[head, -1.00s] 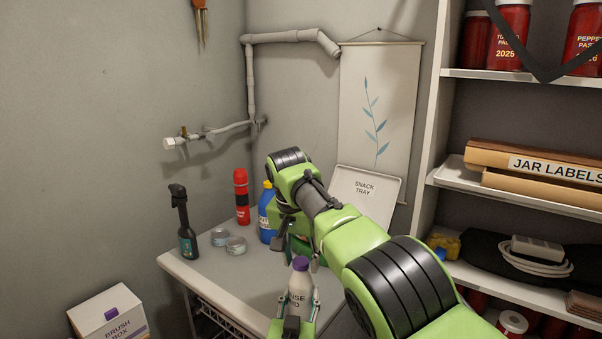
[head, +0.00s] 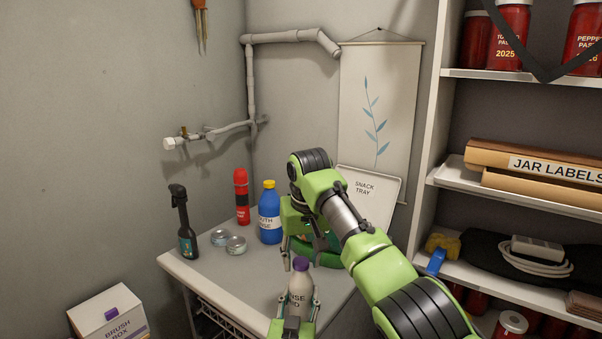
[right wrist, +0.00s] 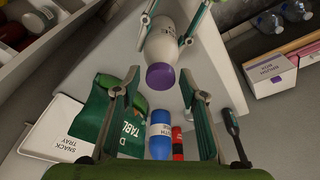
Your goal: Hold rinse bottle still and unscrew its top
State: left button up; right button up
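The rinse bottle (head: 297,301) is pale with a purple top (head: 300,264). It stands upright at the front of the table, its label partly hidden. My left gripper (head: 298,300) has one finger on each side of its body and is shut on it. The bottle (right wrist: 168,45) and its purple top (right wrist: 160,76) also show in the right wrist view. My right gripper (right wrist: 161,94) is open and empty, its fingers apart, pointing down above the bottle. The purple top appears between its fingertips in that view, with no visible contact.
A green bag (right wrist: 105,115) and a snack tray (head: 383,184) are at the back. The table (head: 215,270) is clear at front left.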

jog(key=n+y, duration=0.1)
jog(key=n, duration=0.3)
jog(key=shift+d+g, duration=0.15)
jog(key=shift+g, duration=0.15)
jog(key=n, duration=0.5)
jog(key=shift+w+g+y, duration=0.15)
jog(key=shift+g+y, duration=0.25)
jog(key=shift+m, duration=0.3)
jog(key=m, duration=0.3)
jog(key=shift+m+t+h, duration=0.3)
jog(key=shift+t+h, duration=0.1)
jog(key=m, duration=0.4)
jog(key=shift+h, duration=0.4)
jog(key=m, duration=0.2)
jog(key=m+h, duration=0.1)
jog(key=m, duration=0.3)
jog(key=shift+s+a+h, duration=0.2)
jog(key=shift+a+h, duration=0.1)
jog(key=shift+a, duration=0.05)
jog(key=shift+m, duration=0.7)
jog(key=shift+w+d, duration=0.1)
